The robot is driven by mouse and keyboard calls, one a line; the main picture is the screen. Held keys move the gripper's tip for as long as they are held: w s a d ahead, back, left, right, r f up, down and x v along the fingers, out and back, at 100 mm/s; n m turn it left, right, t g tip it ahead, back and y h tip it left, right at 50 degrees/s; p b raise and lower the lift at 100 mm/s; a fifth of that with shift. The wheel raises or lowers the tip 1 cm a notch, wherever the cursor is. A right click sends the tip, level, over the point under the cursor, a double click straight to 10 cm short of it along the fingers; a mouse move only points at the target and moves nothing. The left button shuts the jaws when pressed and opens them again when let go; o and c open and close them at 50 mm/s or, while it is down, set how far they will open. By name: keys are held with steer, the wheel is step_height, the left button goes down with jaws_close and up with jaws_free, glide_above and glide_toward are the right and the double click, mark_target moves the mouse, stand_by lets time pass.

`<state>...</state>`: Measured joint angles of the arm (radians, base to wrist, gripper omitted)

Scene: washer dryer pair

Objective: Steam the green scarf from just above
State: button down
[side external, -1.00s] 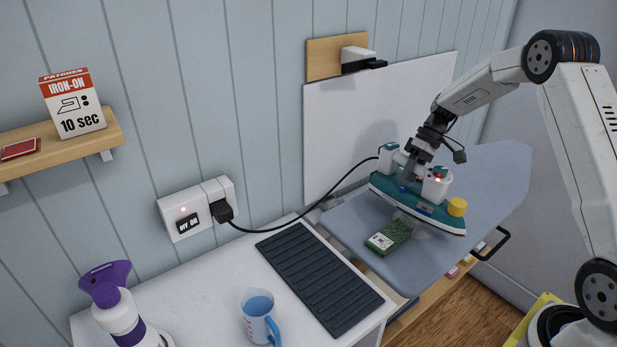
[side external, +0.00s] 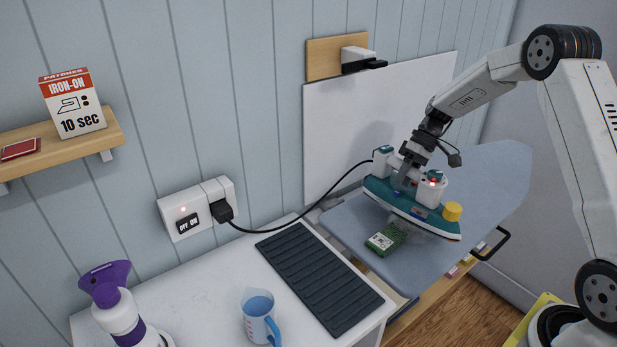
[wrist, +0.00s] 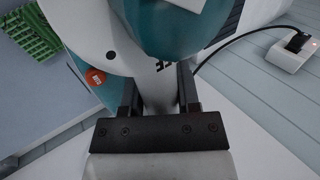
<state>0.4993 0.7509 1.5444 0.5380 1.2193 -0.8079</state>
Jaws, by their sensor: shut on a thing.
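The green scarf (side external: 386,239) lies folded small on the blue-grey ironing board (side external: 492,180), with a white label on it. In the wrist view the green scarf (wrist: 30,35) shows as ribbed cloth at the upper left. My gripper (side external: 404,178) is shut on the handle of a teal and white iron (side external: 408,204). The iron hangs tilted above the board, partly over and beyond the scarf, its sole apart from it. A faint pale haze shows under the iron. In the wrist view both fingers of my gripper (wrist: 160,90) flank the white handle.
The iron's black cord (side external: 290,226) runs to a wall socket (side external: 197,208) with a red light lit. A white counter holds a dark ribbed mat (side external: 318,277), a measuring jug (side external: 259,316) and a purple and white steamer (side external: 120,308). A white panel stands behind the board.

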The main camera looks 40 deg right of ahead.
steer(key=a, duration=1.3)
steer(key=shift+s+r, duration=0.15)
steer(key=shift+s, duration=0.3)
stand_by(5.8)
